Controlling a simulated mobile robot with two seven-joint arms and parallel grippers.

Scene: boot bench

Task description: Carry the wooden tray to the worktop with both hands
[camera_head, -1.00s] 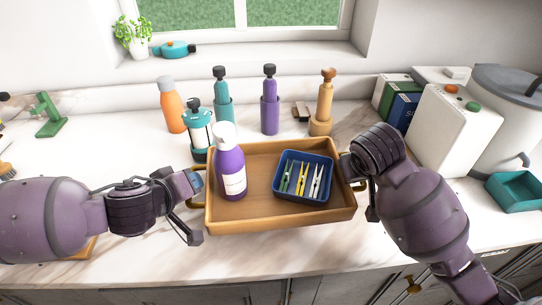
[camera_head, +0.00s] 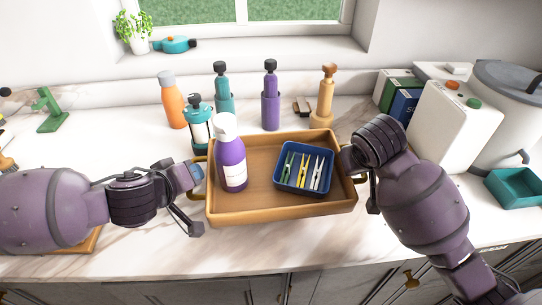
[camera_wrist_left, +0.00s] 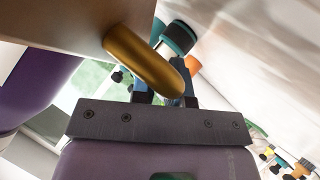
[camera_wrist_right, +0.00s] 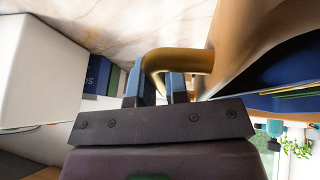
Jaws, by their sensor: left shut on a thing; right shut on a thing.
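The wooden tray (camera_head: 285,209) is over the white marbled worktop (camera_head: 150,250), about level. I cannot tell whether its underside touches the surface. It holds an upright purple bottle (camera_head: 231,165) with a white cap and a blue box (camera_head: 304,187) with several clothes pegs. My left gripper (camera_head: 197,182) is shut on the tray's left brass handle, which shows in the left wrist view (camera_wrist_left: 143,60). My right gripper (camera_head: 355,172) is shut on the right brass handle, clear in the right wrist view (camera_wrist_right: 178,59); its fingers are mostly hidden in the head view.
Behind the tray stand a teal-and-white canister (camera_head: 199,125), an orange bottle (camera_head: 171,103) and teal (camera_head: 223,97), purple (camera_head: 270,100) and tan (camera_head: 324,98) bottles. At right are a white container (camera_head: 450,128) and a teal bin (camera_head: 515,188).

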